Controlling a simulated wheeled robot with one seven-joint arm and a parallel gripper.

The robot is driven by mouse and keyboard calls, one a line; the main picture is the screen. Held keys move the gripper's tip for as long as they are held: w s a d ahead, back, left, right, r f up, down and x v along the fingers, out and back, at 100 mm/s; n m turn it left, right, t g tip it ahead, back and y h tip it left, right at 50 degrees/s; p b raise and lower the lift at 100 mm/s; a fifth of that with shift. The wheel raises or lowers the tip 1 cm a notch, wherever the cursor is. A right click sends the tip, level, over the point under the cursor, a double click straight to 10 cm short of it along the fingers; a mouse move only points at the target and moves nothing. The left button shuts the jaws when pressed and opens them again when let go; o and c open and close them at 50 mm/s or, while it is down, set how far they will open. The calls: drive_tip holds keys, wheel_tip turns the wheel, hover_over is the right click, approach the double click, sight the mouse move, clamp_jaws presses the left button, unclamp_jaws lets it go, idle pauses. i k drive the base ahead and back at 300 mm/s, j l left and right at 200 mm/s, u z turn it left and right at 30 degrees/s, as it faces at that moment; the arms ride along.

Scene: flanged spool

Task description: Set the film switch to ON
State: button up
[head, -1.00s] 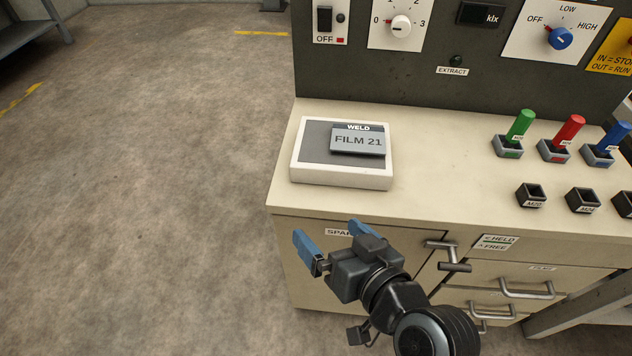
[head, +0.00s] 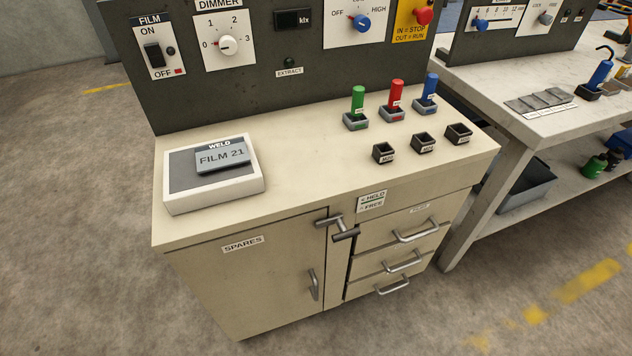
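The film switch is a black rocker (head: 152,54) on a white plate (head: 166,71) labelled FILM, at the upper left of the dark upright panel. A small dark round lamp (head: 171,51) sits right of the rocker. Whether the rocker is tipped to one side is too small to tell. My gripper is out of view now.
A white-framed WELD box (head: 213,193) with a FILM 21 plate (head: 222,158) stands on the cream bench top (head: 300,157). Coloured handles, including a red one (head: 397,95), stand in sockets to the right. Floor at left is clear.

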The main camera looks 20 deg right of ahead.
sight(157, 58)
drive_tip(key=j+z, duration=0.65)
drive_tip(key=z, duration=0.15)
drive_tip(key=j+z, duration=0.1)
drive_tip(key=j, duration=0.4)
drive_tip(key=k+j+z, duration=0.15)
drive_tip(key=j, duration=0.3)
drive_tip(key=j+z, duration=0.1)
drive_tip(key=j, duration=0.4)
drive_tip(key=k+j+z, duration=0.1)
drive_tip(key=j, duration=0.35)
drive_tip(key=k+j+z, duration=0.1)
drive_tip(key=j, duration=0.35)
drive_tip(key=k+j, duration=0.1)
drive_tip(key=j, duration=0.25)
drive_tip(key=k+j, duration=0.1)
drive_tip(key=j, duration=0.3)
drive_tip(key=k+j, duration=0.15)
drive_tip(key=j, duration=0.2)
drive_tip(key=k+j, duration=0.1)
drive_tip(key=j, duration=0.3)
